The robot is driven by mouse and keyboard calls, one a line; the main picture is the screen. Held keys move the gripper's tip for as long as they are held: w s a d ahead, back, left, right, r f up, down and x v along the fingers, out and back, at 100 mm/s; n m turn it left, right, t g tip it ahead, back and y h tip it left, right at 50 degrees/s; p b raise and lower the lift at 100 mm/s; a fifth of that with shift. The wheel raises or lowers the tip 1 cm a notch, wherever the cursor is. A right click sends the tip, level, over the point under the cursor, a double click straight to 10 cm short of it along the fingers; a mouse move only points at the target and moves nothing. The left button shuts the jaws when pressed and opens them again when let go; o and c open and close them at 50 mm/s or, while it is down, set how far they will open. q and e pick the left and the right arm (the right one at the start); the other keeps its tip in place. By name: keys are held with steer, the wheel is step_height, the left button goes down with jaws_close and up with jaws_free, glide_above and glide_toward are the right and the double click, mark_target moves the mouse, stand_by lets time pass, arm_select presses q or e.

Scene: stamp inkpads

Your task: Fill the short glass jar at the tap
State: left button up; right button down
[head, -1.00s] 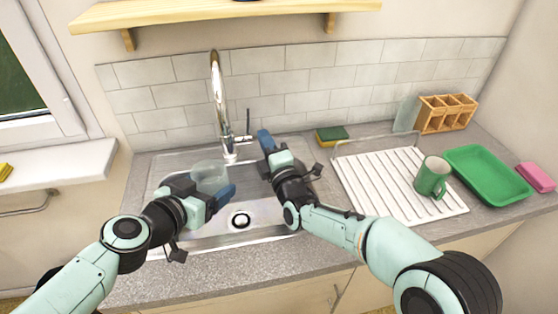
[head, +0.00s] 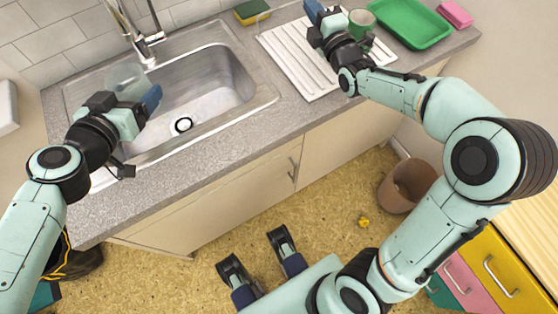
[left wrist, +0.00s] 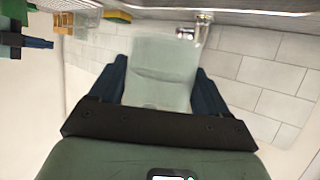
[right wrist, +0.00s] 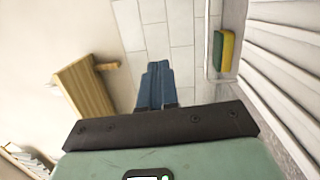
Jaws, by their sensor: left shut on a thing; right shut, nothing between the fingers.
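The short clear glass jar (head: 126,78) is held over the left part of the sink (head: 215,88), in front of the tap (head: 140,38). My left gripper (head: 137,97) is shut around it; the jar also shows between the blue fingers in the left wrist view (left wrist: 163,70). The jar looks pale and see-through; I cannot tell whether it holds water. The tap's spout is cut off by the head view's top edge, so I cannot see whether water runs. My right gripper (head: 314,12) is shut and empty above the white draining rack (head: 290,58); its fingertips meet in the right wrist view (right wrist: 155,85).
A green mug (head: 361,20) stands on the rack close to my right gripper. A green tray (head: 412,24) and a pink sponge (head: 455,14) lie farther right. A yellow-green sponge (head: 252,12) lies behind the sink. A brown bin (head: 407,186) stands on the floor.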

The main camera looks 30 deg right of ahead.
mark_target(116, 74)
arm_select(q)
steer(key=shift+r, duration=0.1)
arm_select(e)
steer(key=s+d+f+m+g+h, duration=0.3)
steer(key=s+d+f, duration=0.2)
steer(key=s+d, duration=0.6)
steer(key=s+d+f+m+g+h, duration=0.25)
steer(key=s+d+f+g, duration=0.2)
steer(key=s+d, duration=0.65)
steer(key=w+a+f+m+g+y, duration=0.2)
steer(key=a+f+m+y, duration=0.1)
steer(key=a+f, duration=0.9)
steer(key=w+a+f+m+g+y, duration=0.25)
steer(key=a+f, duration=0.55)
steer(key=f, duration=0.9)
arm_select(q)
steer(key=shift+r, duration=3)
arm_select(e)
steer(key=s+a+f+m+g+y, duration=0.2)
steer(key=s+a+f, duration=0.3)
steer(key=a, duration=0.3)
steer(key=s+a+f+m+g+y, duration=0.2)
steer(key=s+a+f+m, duration=0.2)
steer(key=a, duration=0.5)
steer(key=s+a+f+m+g+y, duration=0.2)
steer(key=s+a+f+m, duration=0.2)
steer(key=a, duration=0.5)
steer(key=shift+s+a+f, duration=0.2)
steer(key=shift+s+f, duration=0.75)
steer(key=shift+f, duration=0.4)
